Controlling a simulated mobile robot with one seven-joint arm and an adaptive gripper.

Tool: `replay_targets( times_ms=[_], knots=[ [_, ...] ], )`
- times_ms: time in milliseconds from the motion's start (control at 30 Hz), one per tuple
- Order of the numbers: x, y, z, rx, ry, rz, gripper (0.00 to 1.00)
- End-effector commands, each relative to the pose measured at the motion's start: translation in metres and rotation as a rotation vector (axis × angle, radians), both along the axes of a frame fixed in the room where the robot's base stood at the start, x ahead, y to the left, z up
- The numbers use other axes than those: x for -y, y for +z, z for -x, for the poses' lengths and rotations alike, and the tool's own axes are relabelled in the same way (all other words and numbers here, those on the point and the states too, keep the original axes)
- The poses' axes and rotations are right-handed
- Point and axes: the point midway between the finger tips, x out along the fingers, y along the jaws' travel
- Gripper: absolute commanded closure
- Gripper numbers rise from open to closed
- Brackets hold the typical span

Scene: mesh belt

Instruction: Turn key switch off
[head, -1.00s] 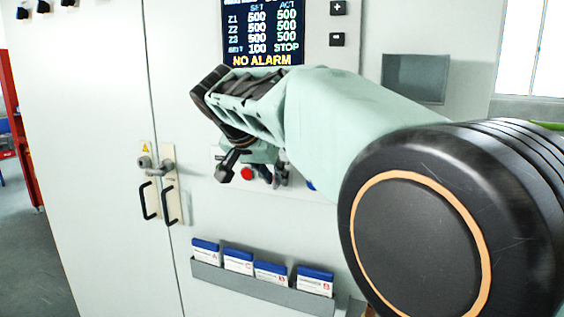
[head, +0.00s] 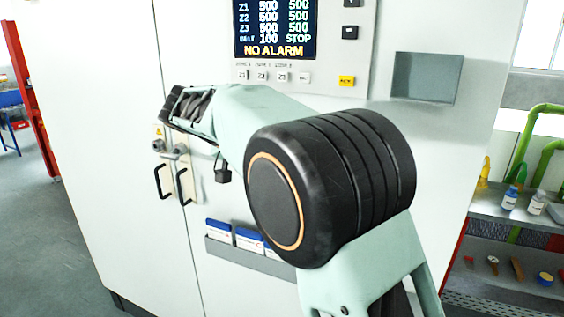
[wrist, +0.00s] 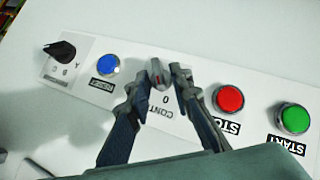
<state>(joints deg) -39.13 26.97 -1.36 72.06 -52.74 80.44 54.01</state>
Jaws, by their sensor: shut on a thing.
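In the wrist view, the key switch (wrist: 156,68) is a small grey knob with a red mark on the white control strip. The lettering beside it reads upside down, "CONT" with the rest covered, and "0". My gripper (wrist: 160,82) has its two dark fingers closed on the knob, one on each side. In the head view the key switch is hidden behind my arm, and only a dark piece of my gripper (head: 222,173) shows below the wrist.
Close by on the strip are a blue button (wrist: 108,66), a red STOP button (wrist: 229,99), a green START button (wrist: 294,118) and a black selector (wrist: 61,50). The cabinet display (head: 275,28) reads "NO ALARM". A shelf (head: 500,213) stands at right.

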Motion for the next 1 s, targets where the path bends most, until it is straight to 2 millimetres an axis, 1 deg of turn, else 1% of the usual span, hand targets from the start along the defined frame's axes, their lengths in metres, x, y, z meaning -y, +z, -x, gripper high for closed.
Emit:
replay_targets(
  times_ms=[300, 333, 367, 633, 733, 867, 1000],
  knots=[
    [0.0, 0.0, 0.0, -0.001, 0.0, 0.003, 1.0],
    [0.0, 0.0, 0.0, -0.001, 0.0, 0.003, 0.79],
    [0.0, 0.0, 0.0, -0.001, 0.0, 0.003, 0.76],
    [0.0, 0.0, 0.0, 0.0, 0.0, 0.001, 0.75],
    [-0.003, 0.003, 0.003, 0.0, 0.001, 0.001, 0.75],
    [-0.015, 0.014, 0.012, 0.001, 0.004, 0.0, 0.75],
    [-0.033, 0.033, 0.029, 0.002, 0.003, 0.0, 0.75]
  ],
)
